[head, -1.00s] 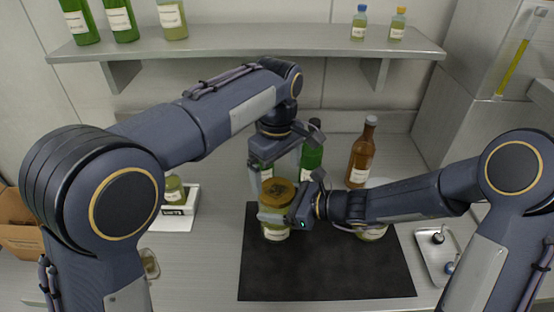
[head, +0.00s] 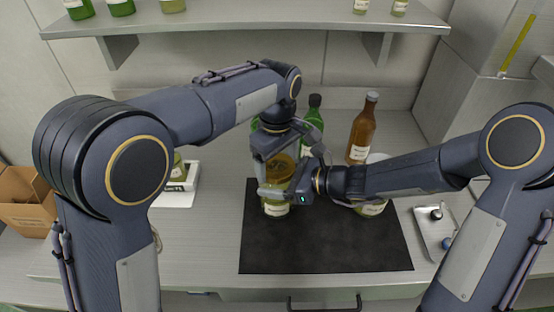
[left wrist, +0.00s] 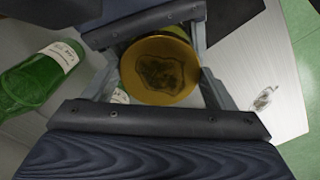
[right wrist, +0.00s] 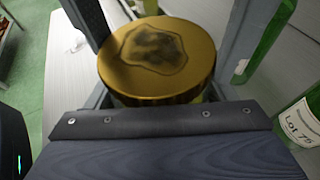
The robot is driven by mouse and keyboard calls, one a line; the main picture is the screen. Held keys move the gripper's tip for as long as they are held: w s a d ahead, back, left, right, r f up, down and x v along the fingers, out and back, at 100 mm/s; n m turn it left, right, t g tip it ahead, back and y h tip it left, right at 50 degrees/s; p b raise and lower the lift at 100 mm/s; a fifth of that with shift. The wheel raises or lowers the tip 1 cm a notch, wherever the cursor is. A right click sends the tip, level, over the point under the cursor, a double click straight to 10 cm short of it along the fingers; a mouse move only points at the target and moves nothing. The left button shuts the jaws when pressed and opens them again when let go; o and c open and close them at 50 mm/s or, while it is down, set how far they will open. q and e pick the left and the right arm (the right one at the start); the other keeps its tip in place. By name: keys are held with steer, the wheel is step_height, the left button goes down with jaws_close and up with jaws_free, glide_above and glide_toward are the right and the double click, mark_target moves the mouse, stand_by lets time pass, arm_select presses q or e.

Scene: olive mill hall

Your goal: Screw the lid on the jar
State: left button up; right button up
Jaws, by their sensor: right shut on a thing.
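The jar (head: 275,210), greenish with a white label, stands upright on the black mat (head: 330,250). The gold-brown lid (head: 281,172) with a dark printed patch sits on its mouth; I cannot tell how far it is threaded. My right gripper (head: 283,192) is shut on the jar's body just below the lid. My left gripper (head: 279,158) points down from above, open, with the lid (left wrist: 160,68) between its fingers in the left wrist view; small gaps show at the sides. The right wrist view shows the lid (right wrist: 157,55) lying about level.
A second labelled jar (head: 370,208) stands partly hidden behind my right forearm. A green bottle (head: 313,125) and a brown bottle (head: 361,130) stand behind the mat. A metal tray (head: 434,240) lies at right. The mat's front is clear.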

arm_select(q)
steer(key=shift+c, duration=1)
steer(key=m, duration=0.3)
steer(key=o, duration=1.1)
steer(key=shift+d, duration=0.1)
steer(key=shift+r, duration=0.1)
step_height(320, 180, up, 3)
steer(key=shift+d+r, duration=0.1)
steer(key=shift+d, duration=0.05)
steer(key=shift+r, duration=0.6)
steer(key=shift+c, duration=0.6)
